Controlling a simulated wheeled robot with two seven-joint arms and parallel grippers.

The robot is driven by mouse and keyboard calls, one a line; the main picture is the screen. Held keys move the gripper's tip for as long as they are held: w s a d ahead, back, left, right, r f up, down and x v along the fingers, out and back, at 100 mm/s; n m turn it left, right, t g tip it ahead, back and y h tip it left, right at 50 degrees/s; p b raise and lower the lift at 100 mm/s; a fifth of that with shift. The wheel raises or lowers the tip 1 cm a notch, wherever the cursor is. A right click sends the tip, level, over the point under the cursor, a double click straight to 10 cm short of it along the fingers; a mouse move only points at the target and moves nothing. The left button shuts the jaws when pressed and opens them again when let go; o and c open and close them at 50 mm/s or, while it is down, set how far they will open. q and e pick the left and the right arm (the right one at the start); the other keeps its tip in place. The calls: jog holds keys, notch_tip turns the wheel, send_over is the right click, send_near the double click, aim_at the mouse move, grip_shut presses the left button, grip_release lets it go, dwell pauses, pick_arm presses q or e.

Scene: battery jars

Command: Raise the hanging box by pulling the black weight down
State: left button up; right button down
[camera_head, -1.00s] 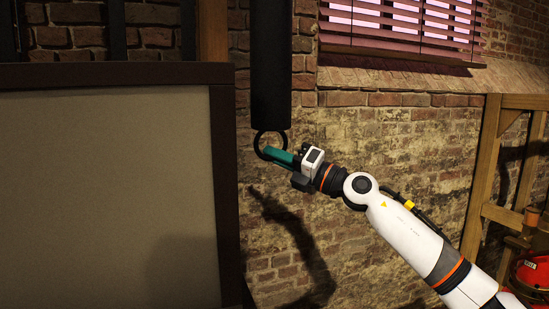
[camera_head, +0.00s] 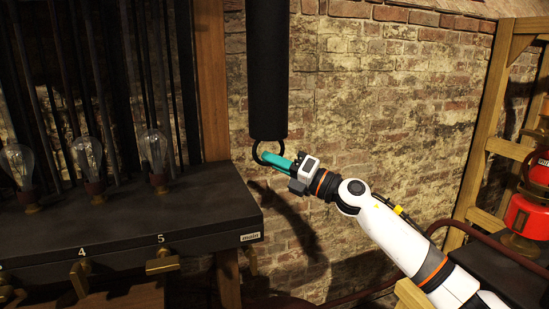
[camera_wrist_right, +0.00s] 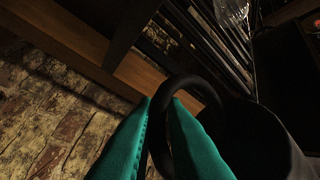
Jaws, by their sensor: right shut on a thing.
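The black weight (camera_head: 268,75) is a long dark cylinder hanging upright in front of the brick wall. A black ring (camera_head: 257,153) is at its lower end. My right gripper (camera_head: 271,164) has teal fingers and is shut on this ring, reaching it from the lower right. In the right wrist view the teal fingers (camera_wrist_right: 163,112) sit on either side of the black ring (camera_wrist_right: 196,84), and the dark weight (camera_wrist_right: 262,140) is at the lower right. The hanging box is not in view now. My left gripper is not in view.
A dark bench (camera_head: 150,215) with several glass bulbs, brass levers and the numbers 4 and 5 stands at the left, under dark vertical rods. A wooden frame (camera_head: 482,150) and a red lantern-like object (camera_head: 525,212) are at the right.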

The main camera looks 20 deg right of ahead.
jog(key=shift+a+f, duration=0.2)
jog(key=shift+f, duration=0.75)
jog(key=c, duration=1.5)
grip_release()
jog(key=shift+f, duration=0.1)
jog(key=shift+s+r, duration=0.1)
jog(key=shift+r, duration=0.1)
jog(key=b+v, duration=0.4)
jog(key=v, duration=0.8)
jog(key=shift+d, duration=0.2)
